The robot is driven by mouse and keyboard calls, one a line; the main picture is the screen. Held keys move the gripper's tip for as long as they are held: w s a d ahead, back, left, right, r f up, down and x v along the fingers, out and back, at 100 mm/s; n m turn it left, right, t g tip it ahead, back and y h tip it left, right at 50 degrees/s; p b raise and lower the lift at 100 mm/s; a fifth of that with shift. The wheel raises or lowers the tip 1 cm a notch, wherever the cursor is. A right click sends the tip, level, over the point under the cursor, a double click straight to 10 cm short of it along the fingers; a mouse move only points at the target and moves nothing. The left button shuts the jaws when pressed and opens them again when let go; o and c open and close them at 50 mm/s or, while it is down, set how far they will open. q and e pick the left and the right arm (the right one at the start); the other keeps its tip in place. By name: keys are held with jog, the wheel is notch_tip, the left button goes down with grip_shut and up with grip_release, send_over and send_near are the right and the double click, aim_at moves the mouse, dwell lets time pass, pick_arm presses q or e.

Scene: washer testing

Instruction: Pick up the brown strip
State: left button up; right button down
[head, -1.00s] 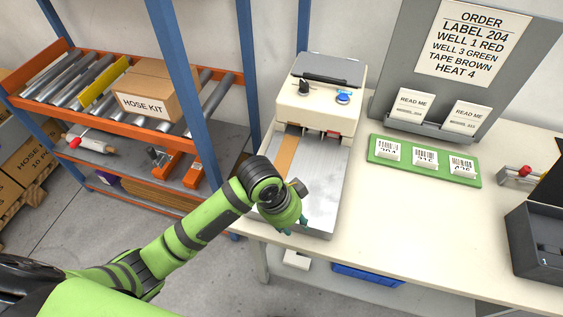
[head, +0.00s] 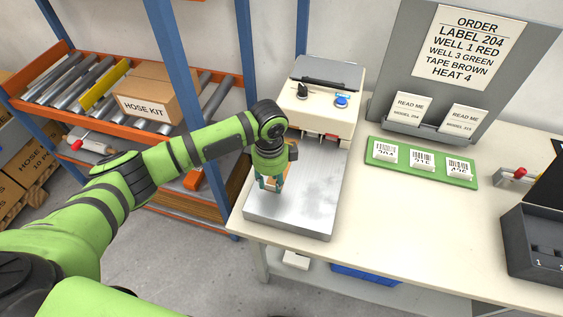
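The brown strip (head: 246,171) lies on the metal plate (head: 300,205) of the cream machine (head: 318,105), at the plate's left side. My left wrist and gripper hide most of it; parts show beside the wrist and between the fingers. My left gripper (head: 271,183) points down over the strip, its teal fingertips apart on either side of it. I cannot tell whether the fingers touch the strip. My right gripper is not in view.
A green tray (head: 396,167) with several white label blocks lies right of the machine. A grey order board (head: 400,75) stands behind it. A dark box (head: 532,262) stands at the right. An orange-and-blue shelf (head: 215,150) is at left.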

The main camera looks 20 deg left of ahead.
pick_arm(q)
jog(key=shift+f, duration=1.25)
grip_shut()
jog(key=shift+r, duration=0.1)
